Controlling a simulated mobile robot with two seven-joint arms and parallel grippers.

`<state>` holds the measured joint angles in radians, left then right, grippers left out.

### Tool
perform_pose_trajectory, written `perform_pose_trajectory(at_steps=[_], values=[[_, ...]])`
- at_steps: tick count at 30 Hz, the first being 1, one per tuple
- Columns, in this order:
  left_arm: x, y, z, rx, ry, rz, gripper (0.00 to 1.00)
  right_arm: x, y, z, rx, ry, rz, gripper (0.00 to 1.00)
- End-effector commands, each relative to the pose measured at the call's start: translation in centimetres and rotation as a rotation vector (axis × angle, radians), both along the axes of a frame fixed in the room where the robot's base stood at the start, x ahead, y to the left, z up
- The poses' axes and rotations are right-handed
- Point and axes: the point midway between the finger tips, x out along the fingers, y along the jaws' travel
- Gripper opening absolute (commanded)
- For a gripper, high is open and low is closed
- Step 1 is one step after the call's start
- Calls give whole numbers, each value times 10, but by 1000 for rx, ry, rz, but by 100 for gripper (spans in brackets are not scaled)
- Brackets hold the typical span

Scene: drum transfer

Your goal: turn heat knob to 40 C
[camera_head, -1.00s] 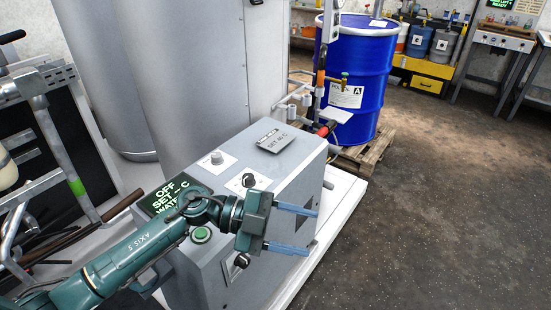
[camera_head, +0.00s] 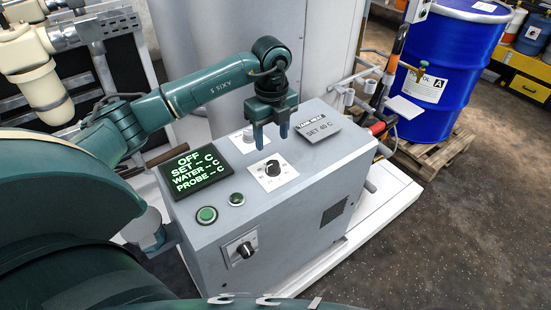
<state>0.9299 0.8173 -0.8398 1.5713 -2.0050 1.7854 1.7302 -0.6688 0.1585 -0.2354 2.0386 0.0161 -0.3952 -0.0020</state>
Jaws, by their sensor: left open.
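The grey control box (camera_head: 300,215) stands in the middle of the head view. A black knob (camera_head: 272,168) sits on a white dial plate on its top, and another knob (camera_head: 248,136) sits behind it, partly covered by a finger. Which is the heat knob I cannot read. A green-lit display (camera_head: 194,168) reads OFF, with dashes for SET, WATER and PROBE. A plate (camera_head: 318,126) reads SET 40 C. My left gripper (camera_head: 271,141) points down, open and empty, its fingertips just behind the black knob in the picture. My right gripper is not in view.
A green button (camera_head: 207,215) and a smaller one (camera_head: 237,199) are on the box top. A third knob (camera_head: 245,249) is on its front. A blue drum (camera_head: 446,65) stands on a wooden pallet (camera_head: 432,150) at the right. The floor at right is clear.

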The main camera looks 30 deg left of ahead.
Motion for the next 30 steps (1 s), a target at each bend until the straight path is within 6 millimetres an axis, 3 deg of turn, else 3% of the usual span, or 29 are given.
perform_pose_trajectory(at_steps=[6,12,18,26,30], values=[[-1,-1,-48,-2,5,-2,53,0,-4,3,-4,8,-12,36],[0,-2,-79,-4,2,-3,53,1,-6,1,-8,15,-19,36],[0,-1,-92,-3,0,-4,53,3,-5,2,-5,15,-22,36],[0,-1,-93,-4,-1,-4,53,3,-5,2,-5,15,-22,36],[0,-1,-93,-4,-1,-4,42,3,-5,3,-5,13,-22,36]])
